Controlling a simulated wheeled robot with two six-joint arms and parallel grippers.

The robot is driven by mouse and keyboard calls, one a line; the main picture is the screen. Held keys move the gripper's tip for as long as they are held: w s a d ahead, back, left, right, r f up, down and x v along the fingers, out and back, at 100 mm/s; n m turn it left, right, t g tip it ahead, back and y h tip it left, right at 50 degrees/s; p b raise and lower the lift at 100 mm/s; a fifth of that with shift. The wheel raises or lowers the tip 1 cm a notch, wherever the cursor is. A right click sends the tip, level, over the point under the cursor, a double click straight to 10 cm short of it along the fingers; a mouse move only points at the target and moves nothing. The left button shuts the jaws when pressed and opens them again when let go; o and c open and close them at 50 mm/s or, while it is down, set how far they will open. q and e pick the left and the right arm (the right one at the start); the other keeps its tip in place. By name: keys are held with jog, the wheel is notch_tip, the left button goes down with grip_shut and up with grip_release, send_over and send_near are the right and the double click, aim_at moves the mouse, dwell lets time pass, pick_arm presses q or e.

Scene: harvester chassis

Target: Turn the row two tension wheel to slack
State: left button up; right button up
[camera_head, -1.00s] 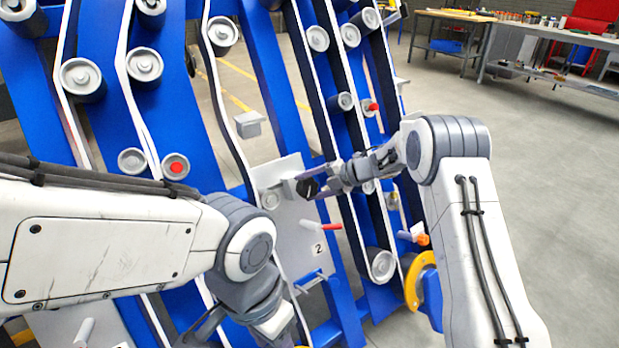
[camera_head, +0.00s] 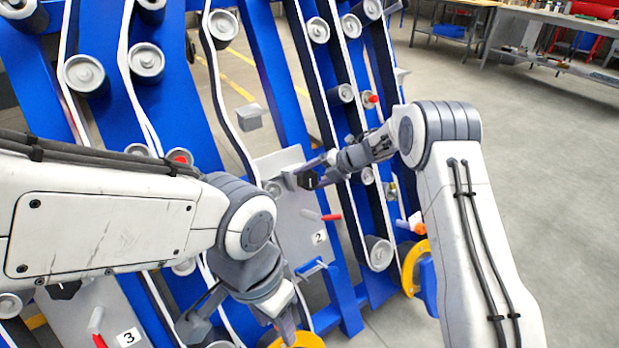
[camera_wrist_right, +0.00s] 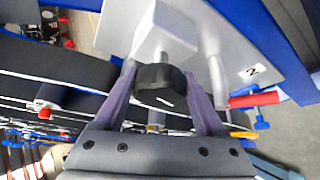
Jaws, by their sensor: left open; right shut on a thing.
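The row two tension wheel is a black knob (camera_head: 307,180) on a grey block, on the pale plate (camera_head: 292,215) marked 2. My right gripper (camera_head: 318,172) comes from the right and is shut on this knob. In the right wrist view the knob (camera_wrist_right: 160,88) sits between the two purple-grey fingers, with a short white line on its face. A red-tipped lever (camera_head: 331,217) sticks out below the knob. My left gripper (camera_head: 240,322) is open and empty low in the head view, left of the plate, its fingers partly cut off by the frame edge.
Blue slanted beams (camera_head: 190,100) carry belts and grey rollers (camera_head: 146,62). A plate marked 3 (camera_head: 128,337) with another red lever is at lower left. A yellow ring (camera_head: 414,268) is right of plate 2. Open floor (camera_head: 550,180) lies right; workbenches stand behind.

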jog(key=o, duration=1.3)
jog(key=p+v, duration=0.1)
jog(key=v, duration=0.9)
jog(key=shift+s+d+r, duration=0.1)
jog(key=shift+s+d, duration=0.05)
jog(key=shift+d, duration=0.05)
